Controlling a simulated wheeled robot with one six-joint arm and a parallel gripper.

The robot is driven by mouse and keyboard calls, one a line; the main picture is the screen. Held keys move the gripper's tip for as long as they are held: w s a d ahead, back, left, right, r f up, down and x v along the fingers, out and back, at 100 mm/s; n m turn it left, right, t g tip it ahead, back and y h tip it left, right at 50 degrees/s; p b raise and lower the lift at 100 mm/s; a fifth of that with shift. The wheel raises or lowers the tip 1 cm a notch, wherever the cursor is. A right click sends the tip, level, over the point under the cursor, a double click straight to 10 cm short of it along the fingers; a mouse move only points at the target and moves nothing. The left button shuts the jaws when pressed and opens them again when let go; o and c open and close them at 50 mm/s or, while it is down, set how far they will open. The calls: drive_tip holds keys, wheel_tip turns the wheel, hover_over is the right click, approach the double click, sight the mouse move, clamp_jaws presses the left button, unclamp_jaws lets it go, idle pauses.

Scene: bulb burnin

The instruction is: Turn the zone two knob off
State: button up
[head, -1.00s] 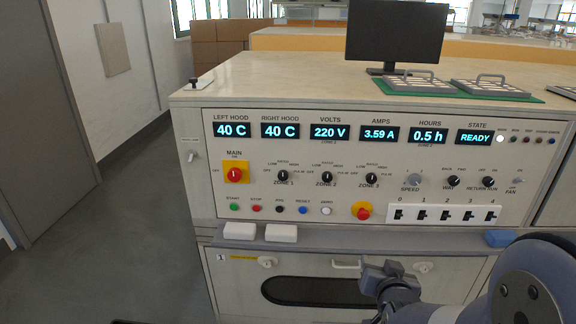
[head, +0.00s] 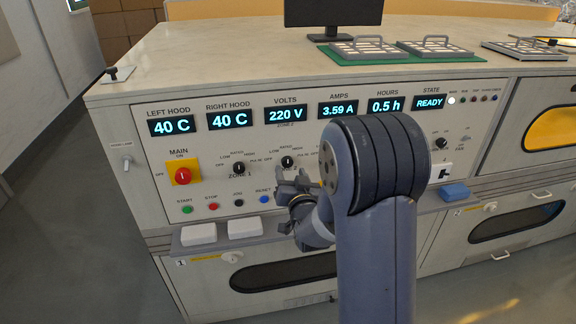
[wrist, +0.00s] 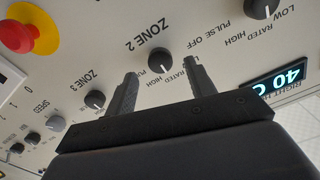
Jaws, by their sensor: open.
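The zone two knob (head: 287,162) is a black round knob in the middle of the zone row on the pale panel. In the wrist view the zone two knob (wrist: 161,61) shows beside the printed ZONE 2 label, a small white mark on it. Its exact setting is too small to tell. My gripper (head: 291,183) is just below and in front of that knob in the head view. In the wrist view my gripper (wrist: 161,76) is open, its fingers on either side of the knob. I cannot tell whether they touch it.
The zone one knob (head: 238,168) is to the left. The zone three knob (wrist: 95,99) lies close to one finger. The red main switch (head: 182,176) and the blue reset button (head: 264,199) are nearby. White blocks (head: 199,234) rest on the ledge below.

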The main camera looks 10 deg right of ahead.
sight(288, 164)
drive_tip(key=shift+w, duration=1.65)
drive_tip(key=shift+c, duration=0.3)
drive_tip(key=c, duration=0.9)
